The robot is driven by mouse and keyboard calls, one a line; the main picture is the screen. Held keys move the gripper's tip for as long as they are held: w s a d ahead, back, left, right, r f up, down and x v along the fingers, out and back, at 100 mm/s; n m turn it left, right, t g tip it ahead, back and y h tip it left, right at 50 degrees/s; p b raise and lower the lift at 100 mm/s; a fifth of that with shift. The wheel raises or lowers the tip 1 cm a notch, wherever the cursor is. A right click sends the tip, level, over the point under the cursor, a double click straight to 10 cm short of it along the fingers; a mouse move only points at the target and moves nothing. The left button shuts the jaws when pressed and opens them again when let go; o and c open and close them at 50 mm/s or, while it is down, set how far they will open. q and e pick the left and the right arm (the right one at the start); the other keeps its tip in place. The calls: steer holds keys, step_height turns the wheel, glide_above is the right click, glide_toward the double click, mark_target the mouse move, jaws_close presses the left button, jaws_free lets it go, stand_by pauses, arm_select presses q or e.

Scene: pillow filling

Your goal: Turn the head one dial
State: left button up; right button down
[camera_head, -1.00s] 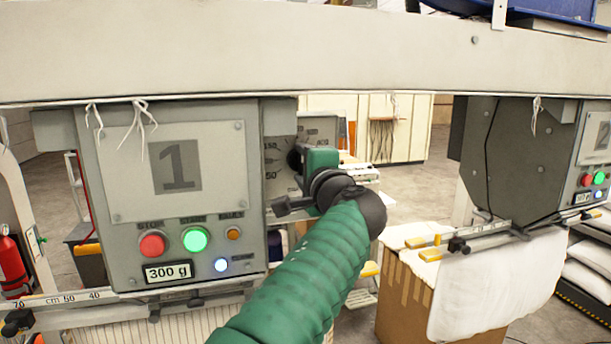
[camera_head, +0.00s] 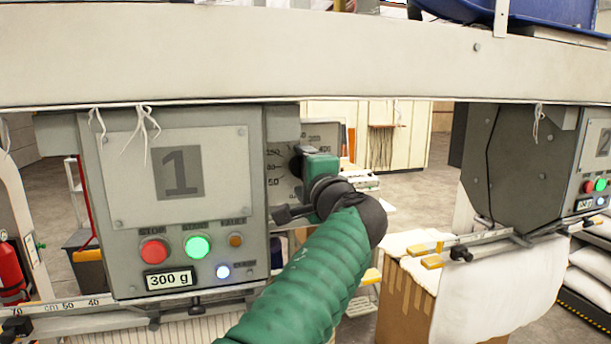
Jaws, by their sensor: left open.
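The head one unit (camera_head: 185,265) is a grey box marked 1 at the left, under a white beam. Its dial plate (camera_head: 322,132), with printed numbers, faces out on the right side of the box. A dark round knob (camera_head: 295,164) shows at the plate's left part. My left gripper (camera_head: 298,185) is at the dial plate, at the end of a green-sleeved arm. Its jaws are open, close to the knob; I cannot tell whether they touch it, as the green gripper body hides part of it. My right gripper is not in view.
The box front has a red button (camera_head: 153,251), a green lit button (camera_head: 198,247) and a 300 g display (camera_head: 168,280). A second head (camera_head: 525,165) hangs at the right, above a cardboard box (camera_head: 405,305) and a white pillow cover (camera_head: 490,290). The white beam (camera_head: 300,60) runs across above.

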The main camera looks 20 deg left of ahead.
arm_select(q)
steer(key=b+v, duration=0.7)
steer(key=v, duration=0.9)
steer(key=shift+s+d, duration=0.2)
steer(key=shift+d, duration=0.1)
